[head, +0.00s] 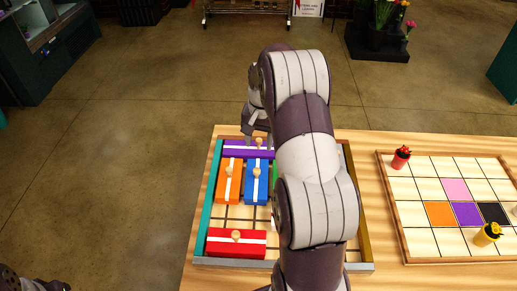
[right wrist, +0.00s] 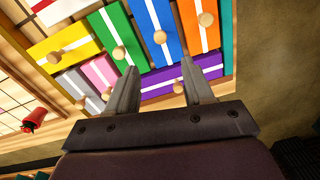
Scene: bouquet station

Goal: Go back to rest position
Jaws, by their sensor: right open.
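My right arm crosses the middle of the head view, over a shallow tray (head: 211,190) of coloured blocks. My right gripper (head: 257,140) is at the tray's far side, partly hidden by the arm. In the right wrist view my right gripper (right wrist: 166,88) is open, its two fingers apart above a purple block (right wrist: 160,77), with nothing seen between them. The purple block also shows in the head view (head: 235,152). At the lower left edge of the head view, a dark part of my left arm shows; my left gripper cannot be made out.
The tray also holds an orange block (head: 228,185), a blue block (head: 256,186) and a red block (head: 222,247). A gridded board (head: 403,215) on the right carries a red pot (head: 400,158) and a yellow pot (head: 486,236). Open floor (head: 130,150) lies left of the table.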

